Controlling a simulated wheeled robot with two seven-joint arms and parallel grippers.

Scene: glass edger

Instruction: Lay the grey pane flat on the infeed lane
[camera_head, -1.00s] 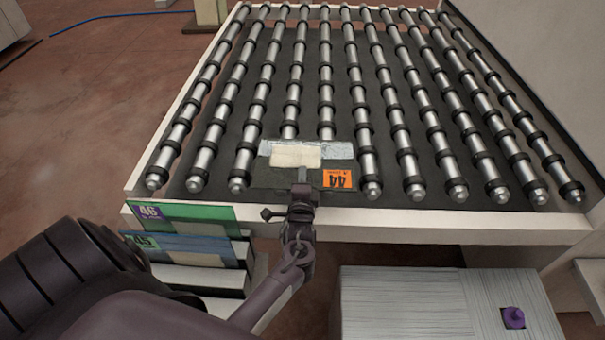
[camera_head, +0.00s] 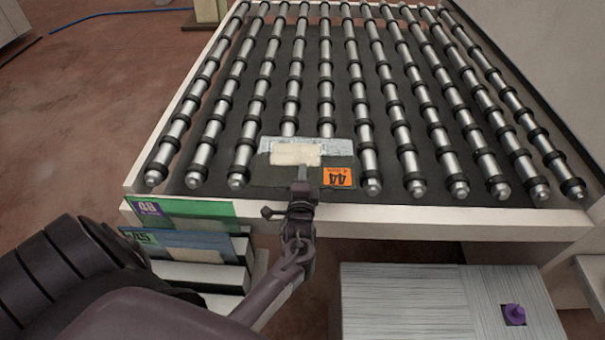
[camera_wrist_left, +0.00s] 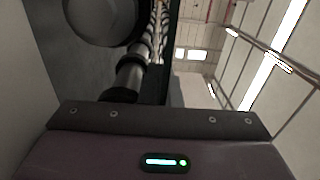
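The grey pane (camera_head: 270,175) shows in the head view over the near end of the infeed lane (camera_head: 480,222). It has a pale strip and cream patch along its far side and an orange 44 label at its near right. My left gripper (camera_head: 302,178) is at the pane's near edge and appears shut on it; the fingertips are small here. I cannot tell whether the pane touches the rollers. The left wrist view shows a roller (camera_wrist_left: 130,75) close by, but no clear fingertips. My right gripper is out of view.
Green-topped (camera_head: 200,211) and blue-topped (camera_head: 190,241) panes stand in a rack at the lane's near left corner. A grey box (camera_head: 400,305) with a purple knob (camera_head: 514,313) stands at the lower right. The rollers beyond the pane are clear.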

